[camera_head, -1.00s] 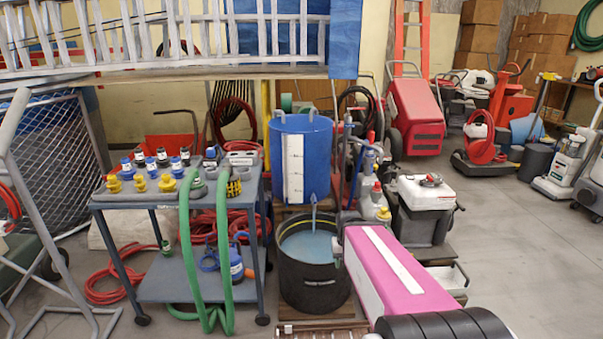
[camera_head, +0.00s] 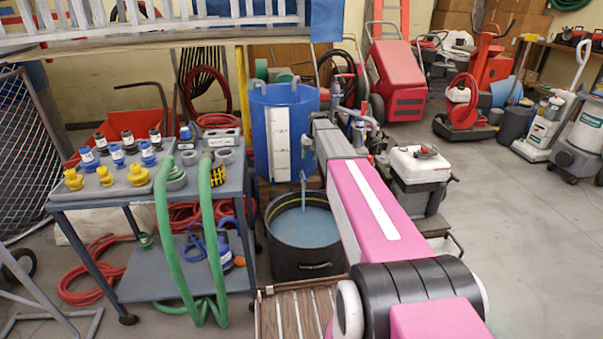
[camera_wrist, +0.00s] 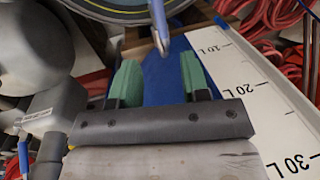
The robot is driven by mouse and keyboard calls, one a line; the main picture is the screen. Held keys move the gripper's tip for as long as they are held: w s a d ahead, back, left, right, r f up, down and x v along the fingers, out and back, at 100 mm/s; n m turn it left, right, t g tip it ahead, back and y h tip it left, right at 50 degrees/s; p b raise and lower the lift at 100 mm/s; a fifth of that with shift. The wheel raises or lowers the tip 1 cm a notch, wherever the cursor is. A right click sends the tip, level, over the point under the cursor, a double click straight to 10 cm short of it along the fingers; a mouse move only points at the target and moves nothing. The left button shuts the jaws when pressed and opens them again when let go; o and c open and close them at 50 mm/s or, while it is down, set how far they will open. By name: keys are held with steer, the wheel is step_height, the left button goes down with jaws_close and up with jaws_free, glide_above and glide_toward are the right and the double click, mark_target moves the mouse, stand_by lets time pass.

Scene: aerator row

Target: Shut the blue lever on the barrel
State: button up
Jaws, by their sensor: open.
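The blue barrel (camera_head: 262,150) stands behind the black tub, with a white litre scale (camera_head: 281,140) on its front. In the wrist view its blue wall (camera_wrist: 172,95) shows between and beyond my fingers. A thin stream (camera_head: 303,188) falls from the barrel's front into the tub. I cannot make out the blue lever for certain; a small blue piece (camera_wrist: 23,158) shows at the wrist view's left edge, beside grey fittings. My gripper (camera_wrist: 160,78) is open, green pads apart, with nothing clasped, close to the barrel. In the head view my arm hides its fingertips.
The black tub (camera_head: 297,262) holds bluish water below the barrel. A grey cart (camera_head: 85,193) with bottles, fittings and green hoses stands to the left. A wooden slatted rack (camera_head: 290,310) lies in front. A white-topped container (camera_head: 418,163) is right of my arm. Open floor lies further right.

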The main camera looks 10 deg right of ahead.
mark_target(304, 176)
steer(key=f, duration=0.3)
steer(key=a+f, duration=0.1)
steer(key=f, duration=0.3)
steer(key=a+f, duration=0.1)
steer(key=f, duration=0.2)
steer(key=shift+f, duration=0.25)
jaws_close()
